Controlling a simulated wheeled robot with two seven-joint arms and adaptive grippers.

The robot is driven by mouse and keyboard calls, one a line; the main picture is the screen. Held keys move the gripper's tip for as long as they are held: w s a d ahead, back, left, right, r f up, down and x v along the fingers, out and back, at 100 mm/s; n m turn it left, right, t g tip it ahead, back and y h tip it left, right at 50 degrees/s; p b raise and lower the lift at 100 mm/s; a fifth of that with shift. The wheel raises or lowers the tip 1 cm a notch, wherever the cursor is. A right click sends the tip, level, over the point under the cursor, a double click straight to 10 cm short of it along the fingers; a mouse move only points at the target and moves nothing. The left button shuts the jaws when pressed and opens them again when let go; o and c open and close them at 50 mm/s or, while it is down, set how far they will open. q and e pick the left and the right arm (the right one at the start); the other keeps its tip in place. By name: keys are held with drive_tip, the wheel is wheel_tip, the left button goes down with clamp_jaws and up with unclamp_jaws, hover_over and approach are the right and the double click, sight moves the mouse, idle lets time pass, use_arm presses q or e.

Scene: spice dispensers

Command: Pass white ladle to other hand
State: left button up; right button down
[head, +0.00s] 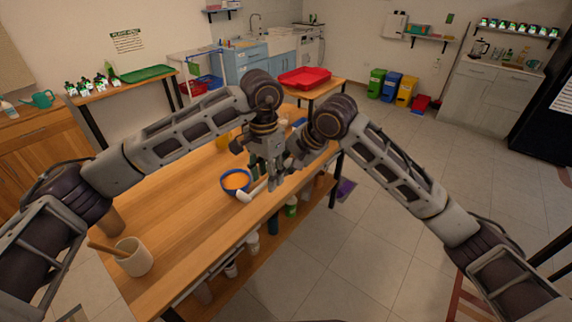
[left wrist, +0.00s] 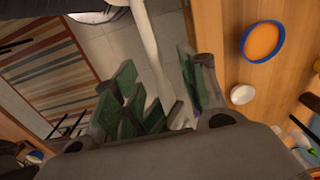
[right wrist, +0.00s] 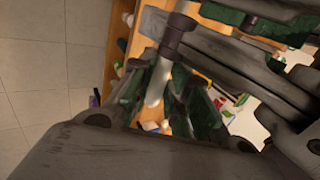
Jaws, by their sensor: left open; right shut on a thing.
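The white ladle (head: 258,187) is held above the front edge of the table, beside the blue-rimmed bowl in the head view. My right gripper (head: 284,172) is shut on it; in the right wrist view the pale handle (right wrist: 154,88) lies between the green-padded fingers. My left gripper (head: 262,165) is open and close beside the right one. In the left wrist view the ladle's handle (left wrist: 148,45) runs between its spread fingers. The fingers overlap in the head view, so I cannot tell whether the left ones touch the handle.
The blue-rimmed bowl (head: 236,181) with orange contents stands on the wooden table (head: 180,225). A beige pot (head: 133,258) with a wooden utensil is near the left front. A red tray (head: 305,77) lies farther back. Several bottles stand on the shelf below the tabletop.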

use_arm(q)
wheel_tip(320, 180, up, 12)
drive_tip(key=shift+f, duration=0.15)
idle(0.5)
idle(0.4)
